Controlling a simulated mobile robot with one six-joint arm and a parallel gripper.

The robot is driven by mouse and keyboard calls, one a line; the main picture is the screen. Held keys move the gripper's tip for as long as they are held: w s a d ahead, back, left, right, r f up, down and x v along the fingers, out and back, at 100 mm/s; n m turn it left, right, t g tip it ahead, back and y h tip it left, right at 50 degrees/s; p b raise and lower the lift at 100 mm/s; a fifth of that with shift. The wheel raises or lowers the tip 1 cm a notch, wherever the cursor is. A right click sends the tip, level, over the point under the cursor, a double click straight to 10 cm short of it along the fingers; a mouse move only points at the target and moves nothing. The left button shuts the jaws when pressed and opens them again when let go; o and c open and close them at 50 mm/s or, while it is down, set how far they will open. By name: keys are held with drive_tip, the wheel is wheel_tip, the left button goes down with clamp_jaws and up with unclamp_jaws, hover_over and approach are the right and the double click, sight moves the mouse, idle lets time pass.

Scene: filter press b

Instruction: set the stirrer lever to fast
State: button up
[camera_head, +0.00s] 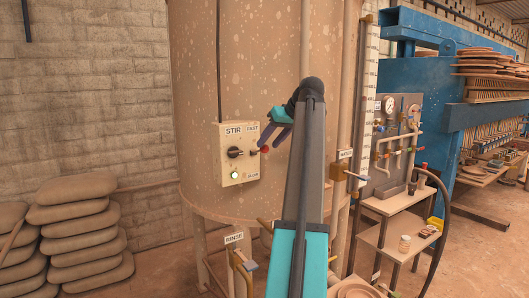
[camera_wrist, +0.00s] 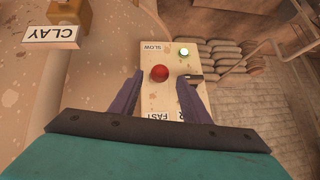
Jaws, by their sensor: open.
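The stirrer box (camera_head: 238,172) is a pale panel on the tank, marked STIR, with FAST at its upper right and SLOW at its lower right. Its lever (camera_head: 265,149) has a red knob and points right from a black pivot, between the two labels. My gripper (camera_head: 273,131) is open at the box, just above and right of the knob. In the wrist view the red knob (camera_wrist: 160,73) shows between the spread fingers of my gripper (camera_wrist: 160,77). I cannot tell whether either finger touches it. SLOW is at the top there, FAST at the bottom, partly covered by my gripper.
A green lamp (camera_head: 234,175) glows on the box. The large speckled tank (camera_head: 200,90) stands behind it. A WATER valve (camera_head: 355,175) and a RINSE valve (camera_head: 243,262) are nearby. Stacked sacks (camera_head: 85,235) lie at left. A CLAY label (camera_wrist: 50,33) shows in the wrist view.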

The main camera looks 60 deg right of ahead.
drive_tip(key=shift+b+v, duration=0.5)
drive_tip(key=shift+v, duration=2.35)
drive_tip(key=c, duration=0.9)
drive_tip(key=shift+f+m, duration=0.2)
drive_tip(key=shift+m, duration=0.1)
clamp_jaws()
drive_tip(key=s+f+m+t+h+p, duration=0.1)
drive_tip(key=s+f+m+t+h, duration=0.2)
drive_tip(key=m, duration=2.5)
drive_tip(key=shift+s+a+f+m+t, duration=0.4)
drive_tip(key=shift+s+f+t, duration=1.1)
drive_tip(key=shift+s+f, duration=1.75)
drive_tip(key=shift+w+f, duration=0.25)
